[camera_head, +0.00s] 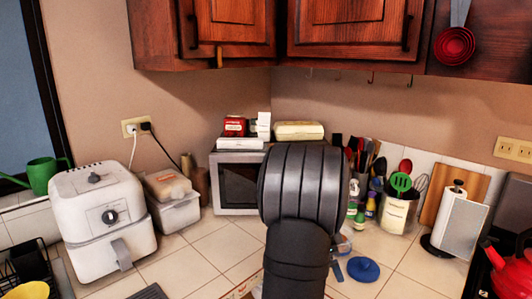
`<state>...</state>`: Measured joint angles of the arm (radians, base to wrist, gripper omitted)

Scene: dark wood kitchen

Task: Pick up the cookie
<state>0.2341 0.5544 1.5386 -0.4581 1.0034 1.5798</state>
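I cannot make out a cookie in the head view. My dark grey arm stands upright in the middle of the view and covers part of the tiled counter (222,259) and the things behind it. My gripper does not show, so I cannot see whether it is open or shut.
A white air fryer (103,217) and a plastic container (173,202) stand at left. A microwave (237,185) is behind my arm. At right are a utensil holder (397,214), a blue lid (364,269), a paper towel roll (459,228) and a red kettle (512,276).

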